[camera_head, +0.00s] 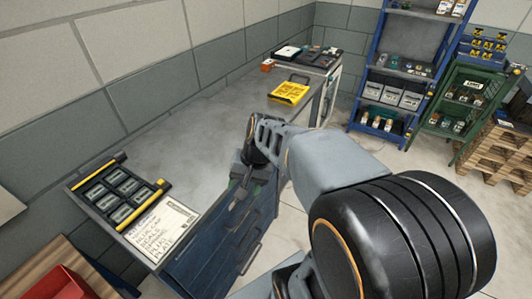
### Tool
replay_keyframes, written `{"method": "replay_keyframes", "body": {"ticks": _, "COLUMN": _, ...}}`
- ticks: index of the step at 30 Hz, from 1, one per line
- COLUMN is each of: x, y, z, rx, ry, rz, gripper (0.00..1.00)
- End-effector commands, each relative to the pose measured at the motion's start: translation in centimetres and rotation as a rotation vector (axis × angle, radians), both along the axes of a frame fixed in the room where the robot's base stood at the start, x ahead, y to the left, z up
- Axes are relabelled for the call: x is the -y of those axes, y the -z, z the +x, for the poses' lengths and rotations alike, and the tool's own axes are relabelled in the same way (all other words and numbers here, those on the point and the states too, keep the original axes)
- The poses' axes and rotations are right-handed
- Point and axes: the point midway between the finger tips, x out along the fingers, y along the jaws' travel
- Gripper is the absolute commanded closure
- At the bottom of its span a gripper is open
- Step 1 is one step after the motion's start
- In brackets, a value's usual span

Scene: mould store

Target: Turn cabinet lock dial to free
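A blue cabinet (208,262) with drawers and a handle stands under the grey workbench (190,150). I cannot make out a lock dial on it; my arm hides part of its front. A green cabinet (468,92) with items on its shelves stands at the far right, and no dial is discernible there either. My gripper (234,204) points downward in the middle of the view, near the bench's front edge and above the blue cabinet's front. It is small and dark here, so I cannot tell whether its fingers are open or touching anything.
A black tray (118,196) with yellow edges and a written sheet (163,232) lie at the bench's near end. A yellow case (288,93) lies farther along. A blue shelf rack (410,60) and wooden pallets (500,150) stand at the right. A red bin (65,283) is lower left.

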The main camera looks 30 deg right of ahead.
Motion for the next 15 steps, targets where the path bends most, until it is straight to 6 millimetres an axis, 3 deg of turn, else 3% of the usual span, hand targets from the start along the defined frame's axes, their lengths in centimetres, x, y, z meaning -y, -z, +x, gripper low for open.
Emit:
{"method": "replay_keyframes", "body": {"ticks": 1, "x": 1.3, "y": 2.2, "z": 1.5, "rx": -0.073, "ry": 0.146, "rz": 0.118, "gripper": 0.40}}
{"method": "replay_keyframes", "body": {"ticks": 5, "x": 5.0, "y": 5.1, "z": 5.6, "rx": -0.207, "ry": 0.500, "rz": 0.454, "gripper": 0.40}}
{"method": "replay_keyframes", "body": {"ticks": 9, "x": 11.3, "y": 8.3, "z": 9.2, "rx": -0.287, "ry": 0.833, "rz": 0.818, "gripper": 0.40}}
{"method": "replay_keyframes", "body": {"ticks": 15, "x": 21.5, "y": 12.8, "z": 10.8, "rx": -0.291, "ry": 1.164, "rz": 1.271, "gripper": 0.40}}
